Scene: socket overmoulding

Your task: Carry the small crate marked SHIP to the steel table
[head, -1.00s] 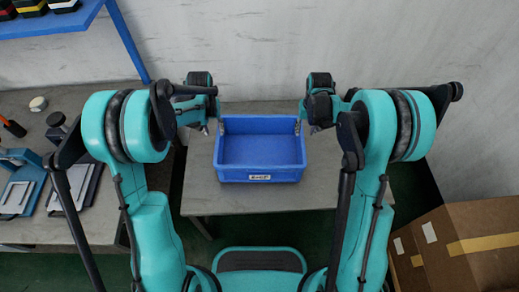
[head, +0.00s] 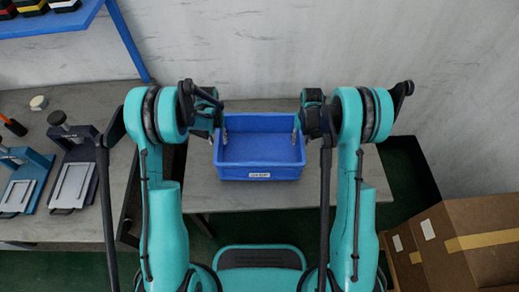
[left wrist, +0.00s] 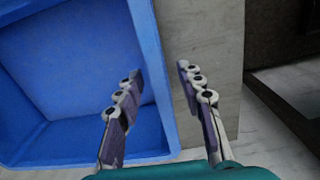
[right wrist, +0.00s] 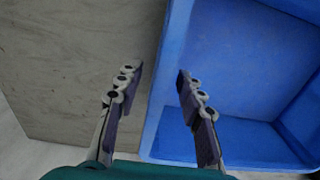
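The blue crate (head: 260,172) stands upright and empty on a grey table (head: 330,190). Its front has a small white label (head: 259,176), with dark lettering too small to read surely. My left gripper (head: 220,134) is at the crate's left wall. In the left wrist view, its fingers (left wrist: 160,95) are apart, one on the crate's inner side and one outside, with the wall (left wrist: 150,70) between. My right gripper (head: 298,130) is at the right wall. In the right wrist view, its fingers (right wrist: 158,95) are also apart, either side of the wall (right wrist: 165,90). Contact cannot be told.
Another grey bench (head: 60,225) at left holds clamp-like fixtures (head: 72,170). A blue shelf (head: 60,22) with several coloured items is at upper left. Cardboard boxes (head: 465,235) stand at lower right. The table's front strip is clear. A pale wall (head: 300,50) stands behind.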

